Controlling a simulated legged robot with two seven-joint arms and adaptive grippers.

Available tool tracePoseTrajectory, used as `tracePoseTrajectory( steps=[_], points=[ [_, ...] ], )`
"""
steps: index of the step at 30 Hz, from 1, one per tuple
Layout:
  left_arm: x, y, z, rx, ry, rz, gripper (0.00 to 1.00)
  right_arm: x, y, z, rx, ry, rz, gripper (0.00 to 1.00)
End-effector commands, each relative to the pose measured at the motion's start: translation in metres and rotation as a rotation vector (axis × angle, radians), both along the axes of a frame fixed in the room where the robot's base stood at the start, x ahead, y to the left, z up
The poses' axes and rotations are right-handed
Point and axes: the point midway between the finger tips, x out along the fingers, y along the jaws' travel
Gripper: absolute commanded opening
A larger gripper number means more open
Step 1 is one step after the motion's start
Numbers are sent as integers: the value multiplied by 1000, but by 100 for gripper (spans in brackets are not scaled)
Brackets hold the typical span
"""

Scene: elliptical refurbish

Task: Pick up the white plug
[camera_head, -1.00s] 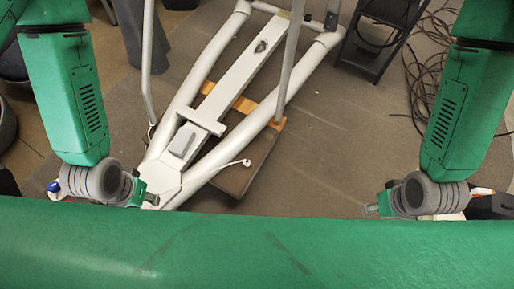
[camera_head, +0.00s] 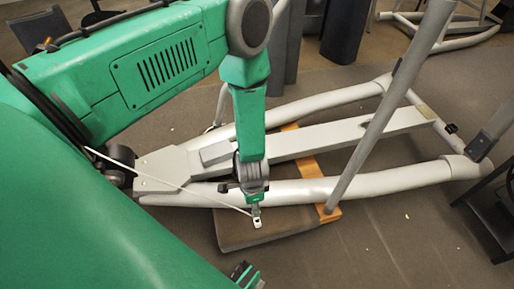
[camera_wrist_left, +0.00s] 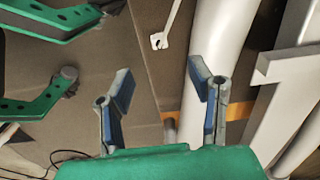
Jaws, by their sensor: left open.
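The white plug (camera_head: 257,223) shows just below my left gripper in the head view, at the end of a thin white cable. In the left wrist view the plug (camera_wrist_left: 159,41) lies ahead of the fingertips, between their lines and apart from both, above a dark board. My left gripper (camera_head: 254,205) points down over the board. Its two blue-grey fingers (camera_wrist_left: 160,80) are spread open and empty in the left wrist view. A small dark and green part, seemingly my right gripper (camera_head: 246,273), shows at the bottom edge of the head view; its fingers cannot be made out.
The grey elliptical frame (camera_head: 300,190) lies on the carpet around the work area. A dark board (camera_head: 270,230) with an orange wooden strip (camera_head: 307,167) is under it. A slanted grey pole (camera_head: 390,100) stands to the right. A black stand (camera_head: 495,215) is at the right edge.

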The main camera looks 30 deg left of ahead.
Motion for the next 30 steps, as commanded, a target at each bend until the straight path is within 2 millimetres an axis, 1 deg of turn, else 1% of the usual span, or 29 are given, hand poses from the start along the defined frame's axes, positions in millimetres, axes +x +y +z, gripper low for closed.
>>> tracePoseTrajectory(
  steps=[1,5,8,12,15,18,23,27,30],
  points=[
    [5,-5,-9,-8,-1,-15,48,0,0,-8,0,0,0,40],
    [9,-9,-22,-16,-2,-32,48,1,0,-15,-1,-1,-1,40],
    [9,-9,-41,-18,-1,-33,48,0,-1,-22,-1,-1,-1,40],
    [9,-8,-70,-17,-2,-31,48,0,-1,-34,-1,-1,-1,40],
    [10,-7,-86,-19,-2,-31,48,0,-1,-41,-1,-1,-1,40],
    [10,-8,-95,-19,-2,-31,48,0,-1,-44,-1,-1,-1,40],
    [10,-8,-104,-17,-3,-31,48,0,-1,-49,-1,-1,-1,40],
    [11,-10,-127,-16,-2,-29,48,0,-1,-65,-1,-1,-1,40],
    [11,-10,-141,-16,-1,-31,48,0,-1,-72,-1,-1,-1,40]
  ],
)
